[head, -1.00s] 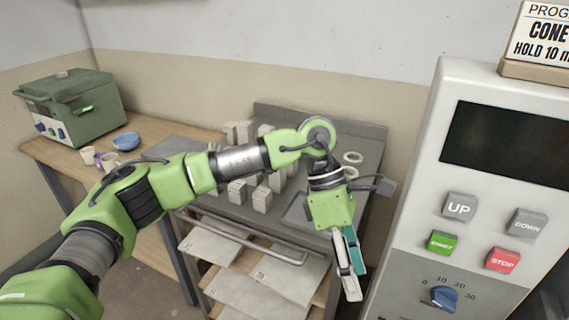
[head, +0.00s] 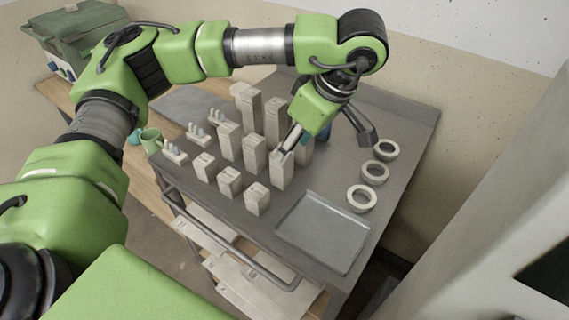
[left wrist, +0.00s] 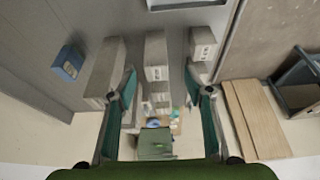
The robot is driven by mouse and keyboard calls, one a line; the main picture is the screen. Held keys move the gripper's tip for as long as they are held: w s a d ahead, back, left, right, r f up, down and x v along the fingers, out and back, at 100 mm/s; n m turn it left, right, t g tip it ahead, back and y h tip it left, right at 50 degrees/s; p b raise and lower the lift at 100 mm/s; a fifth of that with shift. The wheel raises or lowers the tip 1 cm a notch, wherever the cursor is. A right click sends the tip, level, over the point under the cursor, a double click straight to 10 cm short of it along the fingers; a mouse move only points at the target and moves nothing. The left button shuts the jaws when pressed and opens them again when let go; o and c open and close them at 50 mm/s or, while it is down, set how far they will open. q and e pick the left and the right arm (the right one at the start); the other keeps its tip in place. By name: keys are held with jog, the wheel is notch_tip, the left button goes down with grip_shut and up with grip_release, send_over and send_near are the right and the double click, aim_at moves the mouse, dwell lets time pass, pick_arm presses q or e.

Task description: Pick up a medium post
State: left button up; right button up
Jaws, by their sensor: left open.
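Pale, speckled posts of three heights stand upright in rows on the grey cart top. Short posts (head: 230,181) are in front, medium posts (head: 229,142) in the middle and tall posts (head: 250,108) behind. My left gripper (head: 287,146) points down at the right-hand medium post (head: 281,174), at its upper end. In the left wrist view the open fingers (left wrist: 159,74) have a post (left wrist: 156,52) between or just beyond their tips; contact cannot be told. A larger post (left wrist: 104,72) is beside the left finger and another (left wrist: 202,46) near the right. My right gripper is not in view.
An empty shallow grey tray (head: 324,231) lies at the cart's front right. Three pale rings (head: 374,172) lie along the right side. Small stands with pegs (head: 174,153) and a green jug (head: 151,140) are at left. Neighbouring posts stand close around my gripper.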

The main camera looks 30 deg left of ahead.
pick_arm(q)
send_over(281, 178)
jog(key=w, duration=0.1)
jog(key=f, duration=0.4)
jog(key=shift+w+d+f+p, duration=0.1)
jog(key=shift+w+d+p, duration=0.05)
jog(key=shift+d+p, duration=0.2)
jog(key=shift+f, duration=0.2)
jog(key=p+x, duration=0.1)
jog(key=x, duration=0.1)
jog(key=p+x, duration=0.1)
jog(key=x, duration=0.1)
jog(key=shift+w+f, duration=0.2)
jog(key=shift+w, duration=0.05)
jog(key=shift+f, duration=0.2)
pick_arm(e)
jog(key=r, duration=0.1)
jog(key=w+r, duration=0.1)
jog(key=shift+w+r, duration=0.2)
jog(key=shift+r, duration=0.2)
pick_arm(q)
grip_shut()
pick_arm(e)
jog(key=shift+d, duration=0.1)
